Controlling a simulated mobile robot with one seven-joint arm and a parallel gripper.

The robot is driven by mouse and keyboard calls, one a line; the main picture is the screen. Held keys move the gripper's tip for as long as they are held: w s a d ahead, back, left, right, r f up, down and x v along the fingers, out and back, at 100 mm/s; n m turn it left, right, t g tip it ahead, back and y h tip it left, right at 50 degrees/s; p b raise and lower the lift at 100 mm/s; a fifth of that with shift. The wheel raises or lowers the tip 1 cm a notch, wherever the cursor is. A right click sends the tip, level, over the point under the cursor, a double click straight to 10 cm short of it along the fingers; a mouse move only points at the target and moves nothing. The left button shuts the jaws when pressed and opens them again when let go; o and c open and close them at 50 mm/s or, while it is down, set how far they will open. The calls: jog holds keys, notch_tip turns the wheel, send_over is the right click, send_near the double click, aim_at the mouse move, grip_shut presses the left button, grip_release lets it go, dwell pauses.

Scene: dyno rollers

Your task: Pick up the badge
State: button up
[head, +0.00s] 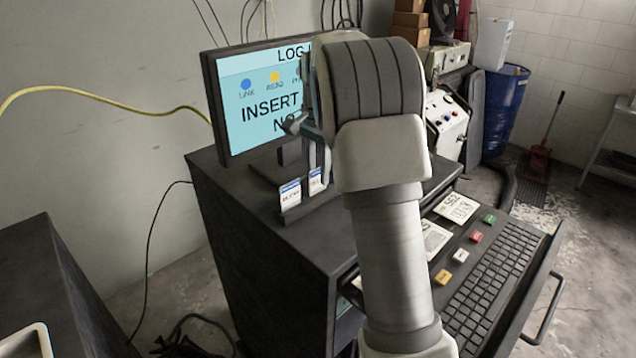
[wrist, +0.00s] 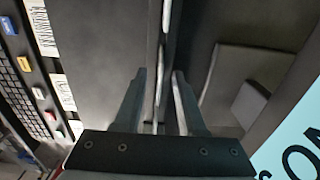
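Two white badges with blue bands stand upright in a small dark holder (head: 303,207) on top of the dark cabinet. The left badge (head: 290,193) is clear of my arm; the right badge (head: 315,182) is just below my gripper (head: 320,165) and partly covered by it. In the wrist view my gripper (wrist: 159,78) is open, pointing down at the holder. A thin pale badge edge (wrist: 159,92) shows between the two fingers, with a gap on each side. Another pale edge (wrist: 167,15) lies farther up the picture. I cannot tell whether a finger touches a badge.
A monitor (head: 240,105) stands close behind the holder. My arm covers part of its screen. A keyboard drawer (head: 490,285) with colored buttons and printed cards is pulled out at the right. A yellow cable (head: 100,103) hangs along the wall. The cabinet top in front of the holder is clear.

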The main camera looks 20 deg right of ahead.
jog(key=shift+f, duration=1.4)
grip_shut()
jog(key=shift+r, duration=0.1)
notch_tip(320, 180, up, 4)
jog(key=shift+r, duration=0.15)
jog(key=s+d+r+p, duration=0.5)
jog(key=d+r, duration=0.5)
jog(key=r, duration=0.2)
jog(key=shift+d+r, duration=0.25)
jog(key=shift+r, duration=0.05)
jog(key=shift+s, duration=0.1)
